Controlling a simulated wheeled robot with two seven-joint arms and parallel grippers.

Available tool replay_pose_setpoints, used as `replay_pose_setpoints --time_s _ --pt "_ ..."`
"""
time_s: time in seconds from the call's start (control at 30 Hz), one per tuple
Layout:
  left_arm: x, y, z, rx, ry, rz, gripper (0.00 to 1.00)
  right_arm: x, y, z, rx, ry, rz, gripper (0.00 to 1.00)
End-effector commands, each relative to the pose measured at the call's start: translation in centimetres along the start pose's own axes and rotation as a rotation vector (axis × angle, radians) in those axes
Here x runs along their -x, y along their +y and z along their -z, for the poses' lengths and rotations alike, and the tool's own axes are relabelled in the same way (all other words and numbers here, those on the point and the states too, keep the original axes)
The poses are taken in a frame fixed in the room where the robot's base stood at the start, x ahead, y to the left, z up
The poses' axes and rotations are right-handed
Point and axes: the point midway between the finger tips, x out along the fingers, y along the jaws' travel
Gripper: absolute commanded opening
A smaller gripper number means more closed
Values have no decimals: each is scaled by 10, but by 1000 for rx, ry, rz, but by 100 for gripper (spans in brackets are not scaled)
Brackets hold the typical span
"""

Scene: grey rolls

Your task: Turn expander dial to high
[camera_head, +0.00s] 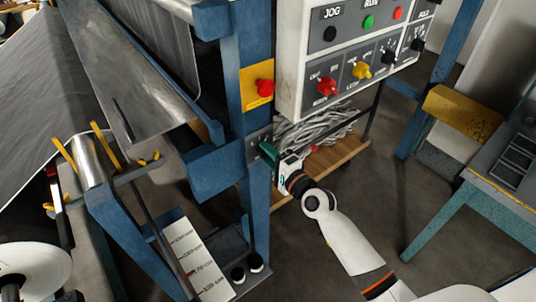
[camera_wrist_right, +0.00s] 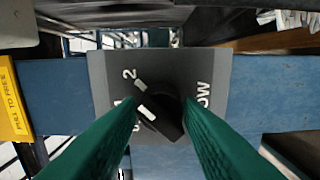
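The dial (camera_wrist_right: 160,117) is a black knob with a white pointer mark on a grey plate (camera_wrist_right: 215,70) fixed to a blue post. In the right wrist view its pointer is tilted toward the upper left. A "2" shows above it, and letters ending in "OW" show at the right; other markings are partly hidden by a finger. In the head view the plate (camera_head: 252,143) is on the post below a red button. My right gripper (camera_head: 268,158) is at the plate, its green fingers (camera_wrist_right: 162,105) apart on either side of the dial; contact is unclear. My left gripper is not visible.
A red button on a yellow plate (camera_head: 257,88) sits above on the post. A control box (camera_head: 345,55) with coloured knobs and buttons hangs to the right. A wooden shelf (camera_head: 335,155) with grey strands is behind my gripper.

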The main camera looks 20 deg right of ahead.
Motion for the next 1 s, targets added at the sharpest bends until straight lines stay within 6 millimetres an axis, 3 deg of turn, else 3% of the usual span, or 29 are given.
replay_pose_setpoints --time_s 0.1,0.47,1.0 --pt "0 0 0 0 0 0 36 0 0 0 1 0 0 51" --pt "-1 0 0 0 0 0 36 6 -1 0 2 0 1 51" --pt "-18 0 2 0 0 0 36 106 -3 0 2 0 3 51"
